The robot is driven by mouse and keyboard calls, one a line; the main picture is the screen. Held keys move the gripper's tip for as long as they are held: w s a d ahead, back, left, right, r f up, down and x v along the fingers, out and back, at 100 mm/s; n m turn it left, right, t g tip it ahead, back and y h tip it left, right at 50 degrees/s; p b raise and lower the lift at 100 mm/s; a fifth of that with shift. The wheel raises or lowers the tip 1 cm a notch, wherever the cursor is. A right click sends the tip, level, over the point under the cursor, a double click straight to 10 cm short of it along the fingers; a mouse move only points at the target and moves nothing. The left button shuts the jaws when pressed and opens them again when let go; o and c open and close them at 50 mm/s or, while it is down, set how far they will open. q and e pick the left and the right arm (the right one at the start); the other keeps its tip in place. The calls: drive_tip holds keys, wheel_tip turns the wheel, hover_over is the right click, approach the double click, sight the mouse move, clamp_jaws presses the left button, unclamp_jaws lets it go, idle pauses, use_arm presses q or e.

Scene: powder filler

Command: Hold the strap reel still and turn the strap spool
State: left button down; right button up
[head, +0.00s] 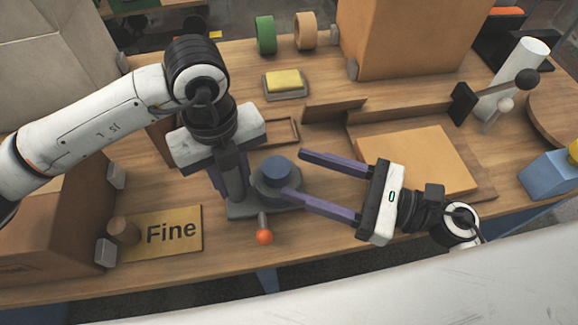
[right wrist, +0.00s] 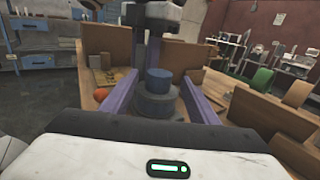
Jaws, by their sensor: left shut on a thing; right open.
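The strap reel (head: 262,210) is a dark grey base on the wooden table, with an upright grey post at its left. The strap spool (head: 276,173), a blue-grey knob on a round grey disc, stands on it and shows in the right wrist view (right wrist: 158,82). My left gripper (head: 231,186) points down and is shut on the reel's post; its body hides the top of the post. My right gripper (head: 293,175) is open, its purple fingers pointing left at the spool. In the right wrist view the spool appears between the fingers, apart from both.
An orange ball (head: 264,237) on a short rod sticks out in front of the reel. A "Fine" sign (head: 172,232) lies at the front left, beside a cardboard box (head: 50,225). A yellow block in a tray (head: 285,82) sits behind. A cardboard slab (head: 415,160) lies behind my right gripper.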

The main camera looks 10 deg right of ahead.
sight(287, 174)
drive_tip(key=shift+x, duration=1.8)
drive_tip(key=c, duration=1)
drive_tip(key=shift+s+a+m+t+h, duration=0.1)
drive_tip(key=shift+s+m+t+h, duration=0.05)
drive_tip(key=shift+m+t+h, duration=0.3)
drive_tip(key=shift+s+a+m+t+h, duration=0.1)
drive_tip(key=shift+m+t+h, duration=0.2)
drive_tip(key=shift+t, duration=0.25)
drive_tip(key=shift+c, duration=0.2)
drive_tip(key=shift+m+t+h, duration=0.85)
drive_tip(key=shift+t, duration=0.05)
drive_tip(key=o, duration=1)
drive_tip(key=shift+o, duration=0.2)
